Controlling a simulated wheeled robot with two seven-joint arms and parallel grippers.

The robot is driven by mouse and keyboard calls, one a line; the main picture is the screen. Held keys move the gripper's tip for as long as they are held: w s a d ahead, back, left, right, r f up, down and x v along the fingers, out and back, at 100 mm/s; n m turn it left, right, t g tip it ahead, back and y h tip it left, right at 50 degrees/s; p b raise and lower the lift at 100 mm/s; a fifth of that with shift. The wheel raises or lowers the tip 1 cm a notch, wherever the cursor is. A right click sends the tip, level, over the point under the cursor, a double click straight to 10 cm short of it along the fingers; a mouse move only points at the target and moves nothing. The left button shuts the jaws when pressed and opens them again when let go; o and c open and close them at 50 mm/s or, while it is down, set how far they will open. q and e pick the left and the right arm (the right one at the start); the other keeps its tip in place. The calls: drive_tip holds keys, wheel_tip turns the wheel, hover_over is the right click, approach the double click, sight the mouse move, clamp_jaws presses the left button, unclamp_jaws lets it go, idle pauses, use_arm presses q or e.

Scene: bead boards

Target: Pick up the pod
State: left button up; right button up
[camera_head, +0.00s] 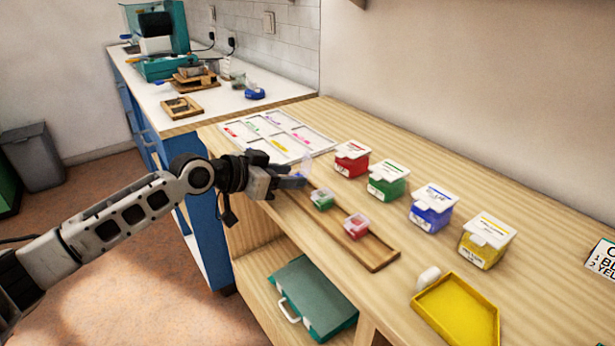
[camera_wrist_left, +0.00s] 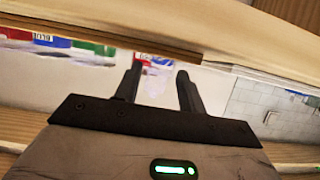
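A clear pod (camera_head: 302,168) with a bluish tint is just beyond my left gripper (camera_head: 288,181) in the head view, near the far end of the wooden rail tray (camera_head: 372,252). In the left wrist view the pod (camera_wrist_left: 157,70) shows between the two black fingertips of my left gripper (camera_wrist_left: 159,72). The fingers stand apart, and I see no clear contact with the pod. A small green pod (camera_head: 321,200) and a small red pod (camera_head: 356,226) stand on the rail tray nearer to me. My right gripper is out of view.
A white sorting board (camera_head: 300,134) lies behind the gripper. Red (camera_head: 351,165), green (camera_head: 388,187), blue (camera_head: 431,213) and yellow (camera_head: 483,249) lidded boxes line the counter. A yellow tray (camera_head: 458,316) is at the front right. A teal case (camera_head: 314,302) sits on the shelf below.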

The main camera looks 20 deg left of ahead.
use_arm(q)
drive_tip(key=shift+x, duration=1)
drive_tip(key=shift+s+r, duration=0.1)
drive_tip(key=shift+s, duration=0.05)
drive_tip(key=shift+c, duration=0.3)
drive_tip(key=c, duration=0.7)
drive_tip(key=shift+o, duration=0.2)
drive_tip(key=shift+r, duration=0.15)
